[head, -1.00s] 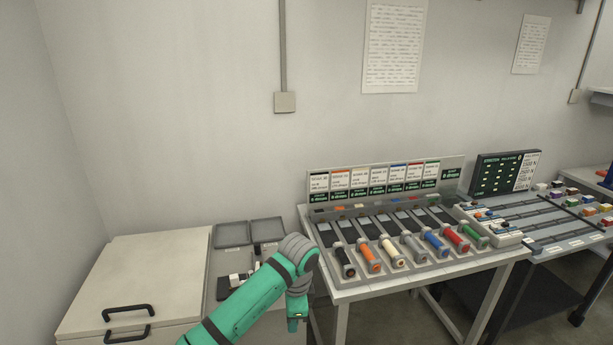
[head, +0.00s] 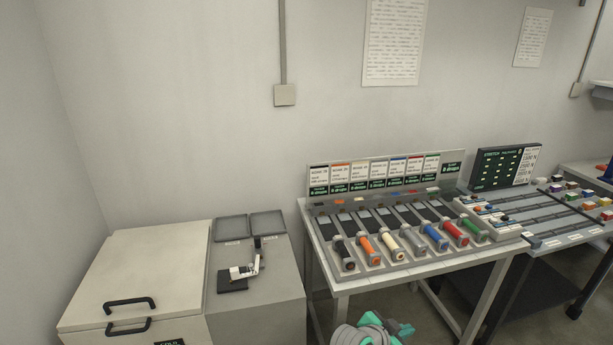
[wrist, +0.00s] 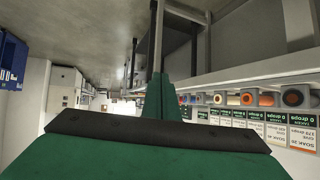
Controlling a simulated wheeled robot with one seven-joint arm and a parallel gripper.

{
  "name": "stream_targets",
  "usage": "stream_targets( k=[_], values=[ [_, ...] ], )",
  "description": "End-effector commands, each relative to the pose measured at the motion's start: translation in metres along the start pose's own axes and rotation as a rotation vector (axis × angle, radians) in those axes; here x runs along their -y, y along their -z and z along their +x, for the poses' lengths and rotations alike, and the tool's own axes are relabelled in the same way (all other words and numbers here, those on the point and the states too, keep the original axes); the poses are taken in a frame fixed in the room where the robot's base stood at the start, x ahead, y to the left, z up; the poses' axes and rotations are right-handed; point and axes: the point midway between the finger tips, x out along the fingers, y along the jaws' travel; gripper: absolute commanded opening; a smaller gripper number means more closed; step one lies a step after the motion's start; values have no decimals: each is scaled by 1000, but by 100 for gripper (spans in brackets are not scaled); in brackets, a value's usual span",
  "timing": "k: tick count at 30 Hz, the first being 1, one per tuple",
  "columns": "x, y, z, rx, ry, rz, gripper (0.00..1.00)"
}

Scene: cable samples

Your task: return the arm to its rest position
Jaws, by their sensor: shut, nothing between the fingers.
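My arm (head: 372,331) shows only as grey and teal parts at the bottom edge of the head view, in front of the sample table. The rest of it is cut off by the frame. My gripper (wrist: 163,86) shows in the wrist view as green fingers closed together with nothing between them. It is in free space, apart from the table and its samples. I cannot tell its fingertips in the head view.
The sample table (head: 360,284) holds several coloured cylinders in slots below a row of cards. To its left stand a grey cabinet with a small white device (head: 246,269) and a pale lidded chest (head: 135,275). Another bench (head: 560,235) is at the right. Floor shows below the tables.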

Motion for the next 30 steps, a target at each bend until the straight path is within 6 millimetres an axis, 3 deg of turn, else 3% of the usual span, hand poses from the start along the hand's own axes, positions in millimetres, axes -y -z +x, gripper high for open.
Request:
stream_targets(
  k=[1, 8, 14, 23, 30],
  values=[
    [-10, 0, 3, -41, 12, -46, 0],
    [-34, -7, 0, -196, 108, -231, 0],
    [-50, -31, -14, -291, 211, -386, 0],
    [-78, -92, -56, -368, 390, -575, 0],
    [-107, -151, -106, -379, 545, -669, 0]
  ],
)
